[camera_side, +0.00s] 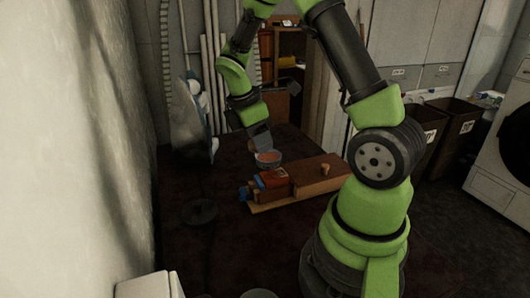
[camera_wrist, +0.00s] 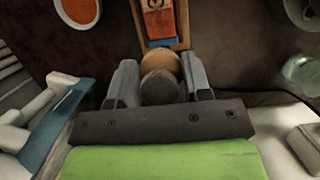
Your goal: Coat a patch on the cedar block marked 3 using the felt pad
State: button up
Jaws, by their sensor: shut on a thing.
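My gripper (camera_wrist: 160,78) is shut on a round piece, tan at one end and grey at the other. I take it to be the felt pad (camera_wrist: 160,87); its working face is hidden. The block marked 3 (camera_wrist: 157,22) lies just beyond the fingers in the wrist view, its upper face mostly orange and partly cut off by the frame. In the side view the orange-topped block (camera_side: 274,178) sits at the left of a wooden stand.
A brown wooden box (camera_side: 318,170) with a small wooden peg (camera_side: 324,170) adjoins the block. A dark disc (camera_side: 201,210) lies on the dark surface to the left. A greenish glass-like round thing (camera_wrist: 303,74) is at the right in the wrist view.

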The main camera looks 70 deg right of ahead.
aim_at(275, 171)
jog(key=shift+w+d, duration=0.4)
jog(key=shift+f, duration=3.8)
jog(key=shift+s+d+f, duration=0.3)
jog(key=shift+s+d, duration=0.2)
jog(key=shift+c, duration=0.2)
jog(key=shift+s+d, duration=0.85)
jog(key=shift+d, duration=0.05)
jog(key=w+a, duration=0.2)
jog(key=a, duration=0.1)
jog(key=shift+w, duration=0.4)
jog(key=shift+d+r, duration=0.1)
jog(key=shift+r, duration=4)
